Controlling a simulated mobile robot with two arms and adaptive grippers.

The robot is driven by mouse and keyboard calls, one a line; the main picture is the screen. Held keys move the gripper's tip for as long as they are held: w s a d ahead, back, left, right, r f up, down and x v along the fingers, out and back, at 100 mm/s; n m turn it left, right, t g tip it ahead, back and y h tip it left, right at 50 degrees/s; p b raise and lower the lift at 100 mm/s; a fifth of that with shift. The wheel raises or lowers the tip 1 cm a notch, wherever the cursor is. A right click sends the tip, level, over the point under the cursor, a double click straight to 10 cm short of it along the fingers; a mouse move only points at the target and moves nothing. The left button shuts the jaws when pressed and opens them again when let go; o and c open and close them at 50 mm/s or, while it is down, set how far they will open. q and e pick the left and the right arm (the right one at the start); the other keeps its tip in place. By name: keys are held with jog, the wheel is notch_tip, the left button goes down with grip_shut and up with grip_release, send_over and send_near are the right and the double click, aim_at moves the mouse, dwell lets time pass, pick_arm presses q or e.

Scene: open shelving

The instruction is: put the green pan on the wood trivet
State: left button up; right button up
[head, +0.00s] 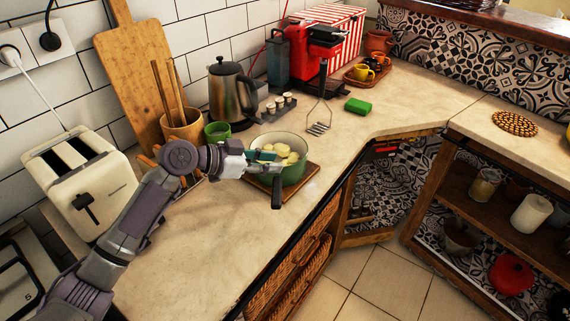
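The green pan (295,173), with pale yellow pieces of food in it, is on the left counter. The wood trivet (311,171), a flat square brown board, is under the pan and shows around its lower edge. I cannot tell whether the pan rests fully on it. A dark, handle-like part points down from the pan's front. My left gripper (259,163) is at the pan's left rim and overlaps it in the view. Its fingertips are small and partly hidden, so I cannot tell whether it grips the pan. My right gripper is not in view.
A toaster (82,181), a utensil pot (184,130), a green cup (217,132) and a steel kettle (231,93) stand left of and behind the pan. A masher (319,112) and green sponge (358,106) are behind it. A round woven mat (514,123) lies on the right counter.

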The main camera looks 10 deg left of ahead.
pick_arm(q)
jog(key=v, duration=0.6)
jog(key=shift+s+a+b, duration=0.2)
jog(key=shift+b, duration=0.2)
